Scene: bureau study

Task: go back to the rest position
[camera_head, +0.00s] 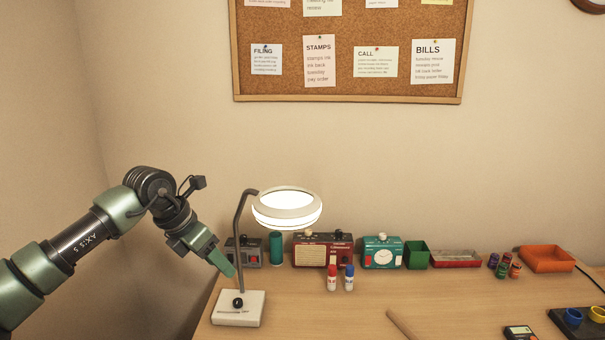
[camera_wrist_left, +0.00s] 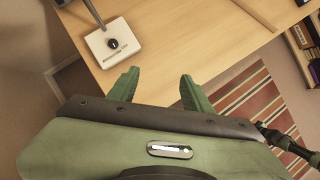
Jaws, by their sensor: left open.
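My left gripper (camera_head: 229,267) comes in from the left in the head view, near the desk's left end, beside the lit ring lamp (camera_head: 287,208). In the left wrist view its two green fingers (camera_wrist_left: 158,92) are apart with nothing between them. The lamp's white base (camera_head: 238,308) with a black knob stands at the desk's left corner; the base also shows in the left wrist view (camera_wrist_left: 113,45). In the head view the fingers overlap the grey box behind, and I cannot tell their exact distance from the lamp stem. My right gripper is in neither view.
A corkboard (camera_head: 340,90) hangs above. A striped rug (camera_wrist_left: 250,105) lies on the floor.

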